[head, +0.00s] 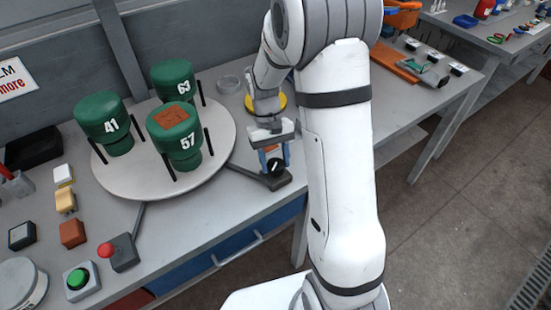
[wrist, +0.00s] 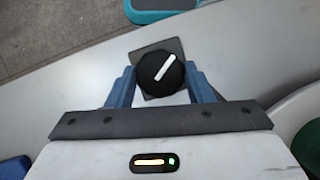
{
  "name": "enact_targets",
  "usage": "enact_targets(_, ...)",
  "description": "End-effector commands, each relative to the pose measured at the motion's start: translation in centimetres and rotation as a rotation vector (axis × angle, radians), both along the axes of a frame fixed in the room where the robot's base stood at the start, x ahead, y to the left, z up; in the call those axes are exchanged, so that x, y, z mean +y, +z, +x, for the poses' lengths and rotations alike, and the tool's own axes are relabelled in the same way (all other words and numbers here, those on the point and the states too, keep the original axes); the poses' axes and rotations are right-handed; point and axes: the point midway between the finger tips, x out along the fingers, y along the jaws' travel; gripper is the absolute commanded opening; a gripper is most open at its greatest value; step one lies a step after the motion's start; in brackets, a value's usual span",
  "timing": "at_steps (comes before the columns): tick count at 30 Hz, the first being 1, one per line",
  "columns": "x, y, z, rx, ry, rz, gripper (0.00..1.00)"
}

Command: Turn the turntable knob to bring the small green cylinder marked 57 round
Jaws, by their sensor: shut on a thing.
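The turntable (head: 148,190) is a light round disc on the bench at the left of the head view. Green cylinder 57 (head: 184,150), with a brown patch on top, stands on its front right part. Green cylinders 41 (head: 103,128) and 63 (head: 174,84) stand at its left and back. The black knob (head: 276,166) sits on a dark base right of the turntable; in the wrist view the knob (wrist: 161,74) shows a white pointer slanting up to the right. My gripper (wrist: 161,84) has its blue fingers on both sides of the knob, shut on it.
A red-topped joystick (head: 118,250) and a green button box (head: 80,280) stand at the front left. Several small blocks lie left of the turntable. A yellow disc (head: 280,103) and a clear dish (head: 229,84) lie behind my gripper. Bare bench lies right of the knob.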

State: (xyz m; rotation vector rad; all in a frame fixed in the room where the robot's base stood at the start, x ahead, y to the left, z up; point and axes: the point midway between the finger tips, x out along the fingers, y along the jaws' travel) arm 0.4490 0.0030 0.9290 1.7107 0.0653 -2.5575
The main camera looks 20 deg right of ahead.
Motion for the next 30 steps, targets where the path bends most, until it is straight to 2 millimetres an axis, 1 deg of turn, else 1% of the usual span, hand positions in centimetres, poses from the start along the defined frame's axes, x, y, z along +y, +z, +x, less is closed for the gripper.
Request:
enact_targets(27,-0.03,-0.17,-0.2,0.007,-0.024,0.0,0.24)
enact_targets(28,-0.03,-0.17,-0.2,0.007,-0.024,0.0,0.49)
enact_targets(30,-0.02,-0.15,-0.18,0.006,-0.024,0.0,0.55)
